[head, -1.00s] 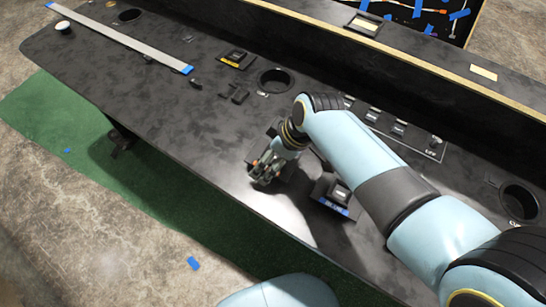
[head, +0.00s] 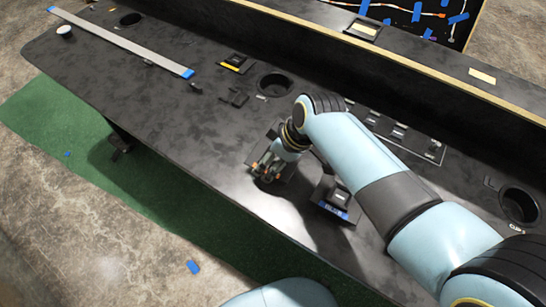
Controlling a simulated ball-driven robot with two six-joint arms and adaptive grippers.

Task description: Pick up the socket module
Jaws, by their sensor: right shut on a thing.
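My right gripper (head: 267,170) is over the front middle of the black console top in the head view. It is shut on a dark piece, which I take to be the socket module; the fingers and wrist mostly hide it, so its shape is unclear. I cannot tell whether it touches the console. A dark block with a blue label (head: 337,209) sits just right of the gripper, apart from it. My left gripper is not in view.
The console (head: 190,128) also bears a yellow-labelled block (head: 236,63), a small dark bracket (head: 236,96), round cup holes (head: 274,84), a switch panel (head: 398,131) and a long grey strip (head: 125,42). The front left of the top is clear.

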